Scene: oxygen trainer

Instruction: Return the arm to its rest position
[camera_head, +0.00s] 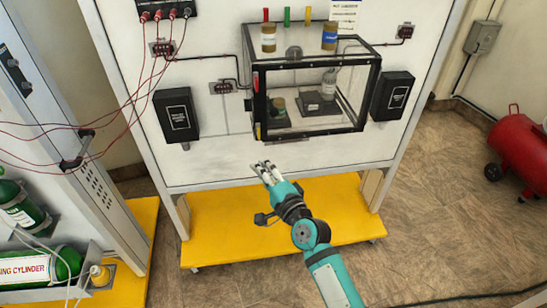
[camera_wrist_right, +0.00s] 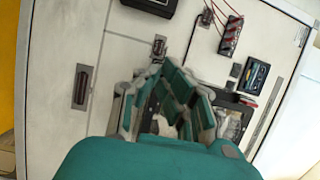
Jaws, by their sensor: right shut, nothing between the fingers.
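My right arm, teal and grey, reaches up from the bottom right in the head view. Its gripper (camera_head: 268,171) is in front of the lower part of the white panel (camera_head: 215,157), above the yellow base (camera_head: 215,228). In the right wrist view the gripper's fingers (camera_wrist_right: 175,75) point toward a white panel face with black fittings. The fingers are shut with nothing between them. My left gripper is not in view.
A clear box (camera_head: 315,95) with jars juts from the panel above the gripper. Red cables (camera_head: 135,95) hang at the left, near green cylinders (camera_head: 22,212). A red tank (camera_head: 522,147) stands at the right. Floor (camera_head: 440,220) right of the yellow base is clear.

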